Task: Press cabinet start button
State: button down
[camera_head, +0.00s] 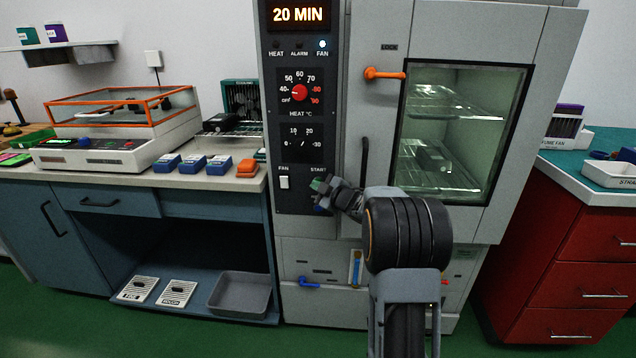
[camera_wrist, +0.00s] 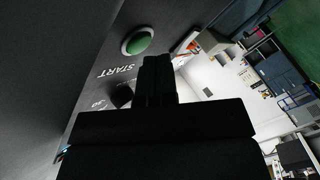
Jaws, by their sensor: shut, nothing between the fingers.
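The cabinet (camera_head: 423,28) stands in the middle of the head view with its door shut. Its green start button (camera_wrist: 138,41) shows clearly in the wrist view, round with a pale rim, beside the START label (camera_wrist: 117,72). In the head view my gripper (camera_head: 322,190) is at the lower right of the control panel, just under the START label, and mostly hides the button. In the wrist view my gripper (camera_wrist: 157,62) is shut and empty, its tips close to the button and off to one side. I cannot tell whether they touch the panel.
The display (camera_head: 299,14) reads 20 MIN and the FAN lamp (camera_head: 322,44) is lit. A red heat knob (camera_head: 300,93), a black timer knob (camera_head: 301,143) and a white fan switch (camera_head: 284,182) share the panel. The dark door handle (camera_head: 365,160) stands right of my gripper.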

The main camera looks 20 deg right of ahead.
jog(key=shift+w+d+r, duration=0.15)
jog(key=shift+d+r, duration=0.1)
jog(key=shift+r, duration=0.1)
jog(key=shift+s+a+f+b, duration=0.1)
jog(key=shift+s+a+b, duration=0.25)
jog(key=shift+s, duration=0.3)
jog(key=shift+s+a+f+b, duration=0.1)
jog(key=shift+s+a, duration=0.4)
jog(key=shift+s, duration=0.15)
jog(key=shift+s+a+f+b, duration=0.1)
jog(key=shift+s+a+b, duration=0.25)
jog(key=shift+s, duration=0.3)
jog(key=shift+a, duration=0.1)
